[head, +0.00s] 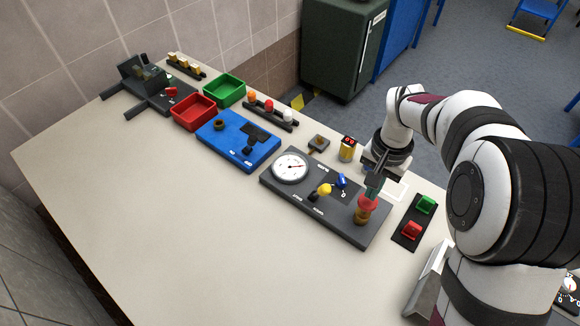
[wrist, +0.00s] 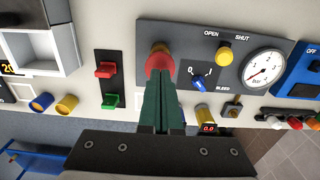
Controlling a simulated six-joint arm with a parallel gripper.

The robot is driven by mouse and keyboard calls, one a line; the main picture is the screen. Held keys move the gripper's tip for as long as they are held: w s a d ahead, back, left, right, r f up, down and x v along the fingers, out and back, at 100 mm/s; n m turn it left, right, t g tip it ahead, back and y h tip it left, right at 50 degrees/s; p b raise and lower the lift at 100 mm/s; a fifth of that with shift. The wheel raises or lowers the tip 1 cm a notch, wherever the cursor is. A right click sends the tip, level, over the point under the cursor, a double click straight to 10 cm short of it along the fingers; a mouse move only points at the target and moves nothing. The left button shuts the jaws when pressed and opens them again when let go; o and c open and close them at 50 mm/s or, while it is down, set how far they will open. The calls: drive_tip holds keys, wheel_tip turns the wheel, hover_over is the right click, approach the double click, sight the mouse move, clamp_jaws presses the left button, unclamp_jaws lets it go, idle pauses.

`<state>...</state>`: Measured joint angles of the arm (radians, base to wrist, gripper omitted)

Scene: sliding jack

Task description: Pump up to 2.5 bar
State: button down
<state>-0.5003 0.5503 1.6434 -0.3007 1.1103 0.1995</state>
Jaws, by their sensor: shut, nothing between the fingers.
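The dark grey pump panel (head: 275,193) holds a white round gauge (head: 290,167), also in the wrist view (wrist: 263,70). Its needle points to the lower left there; the exact reading is too small to tell. A red knob (head: 367,203) tops a brass-coloured pump cylinder (head: 362,216). My gripper (wrist: 158,78) is shut and empty, its green fingertips directly over the red knob (wrist: 159,60); whether they touch cannot be told. A yellow-knobbed valve lever (head: 324,189) sits near the OPEN and SHUT labels. A blue bleed knob (head: 341,181) points towards 0.
A plate with green (head: 426,204) and red (head: 411,230) switches stands right of the panel. Behind the panel is a yellow cylinder (head: 347,149) with a red display. A blue panel (head: 238,138) and red and green bins lie to the left. The front tabletop is clear.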

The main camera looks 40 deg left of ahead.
sight(368, 201)
idle(0.3)
drive_tip(key=shift+f, duration=2.7)
drive_tip(key=shift+r, duration=2.1)
